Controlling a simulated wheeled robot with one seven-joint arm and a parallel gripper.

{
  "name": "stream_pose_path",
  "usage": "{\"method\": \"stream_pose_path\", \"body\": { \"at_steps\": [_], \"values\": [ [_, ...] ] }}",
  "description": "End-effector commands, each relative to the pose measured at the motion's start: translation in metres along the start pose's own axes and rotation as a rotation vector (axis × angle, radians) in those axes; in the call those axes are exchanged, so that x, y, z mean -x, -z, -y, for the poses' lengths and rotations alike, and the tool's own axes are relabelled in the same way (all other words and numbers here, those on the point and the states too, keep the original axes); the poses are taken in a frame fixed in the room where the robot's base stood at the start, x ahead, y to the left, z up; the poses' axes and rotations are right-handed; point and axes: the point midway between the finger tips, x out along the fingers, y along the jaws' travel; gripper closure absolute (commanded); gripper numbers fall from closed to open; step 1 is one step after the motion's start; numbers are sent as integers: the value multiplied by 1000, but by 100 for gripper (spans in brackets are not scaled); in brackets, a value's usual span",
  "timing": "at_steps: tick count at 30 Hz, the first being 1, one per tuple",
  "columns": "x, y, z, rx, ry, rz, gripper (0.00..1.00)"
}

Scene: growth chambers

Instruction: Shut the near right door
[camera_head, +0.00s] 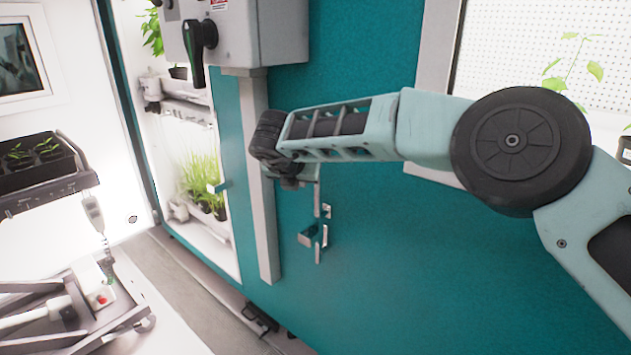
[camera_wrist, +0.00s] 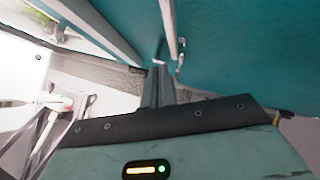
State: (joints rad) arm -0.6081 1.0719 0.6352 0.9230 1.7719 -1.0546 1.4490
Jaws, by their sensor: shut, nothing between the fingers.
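The near right door (camera_head: 380,275) is a large teal panel with a window at its upper right. Its metal handle (camera_head: 320,235) is near its left side, right of a pale vertical post (camera_head: 258,190). The door looks close to the post, but I cannot tell whether it is fully shut. In the head view my arm covers part of the door, and the fingertips are hard to make out.
A grey switch box (camera_head: 240,35) with a black lever juts out above the post. Left of the post is a lit chamber (camera_head: 205,190) with plants. A cart (camera_head: 75,315) stands at lower left, and a seedling tray (camera_head: 35,160) above it. Floor (camera_head: 165,295) shows between cart and chambers.

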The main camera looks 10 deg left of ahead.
Motion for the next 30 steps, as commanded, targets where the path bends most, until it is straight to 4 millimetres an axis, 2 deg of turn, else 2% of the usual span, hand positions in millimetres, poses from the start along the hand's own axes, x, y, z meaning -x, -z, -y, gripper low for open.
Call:
{"method": "stream_pose_path", "body": {
  "at_steps": [18, 26, 30],
  "values": [
    [81, 2, -18, 1, -4, 0, 100],
    [94, 1, -19, 1, -3, -1, 100],
    [109, -17, -23, 139, -60, 106, 100]
  ]
}}
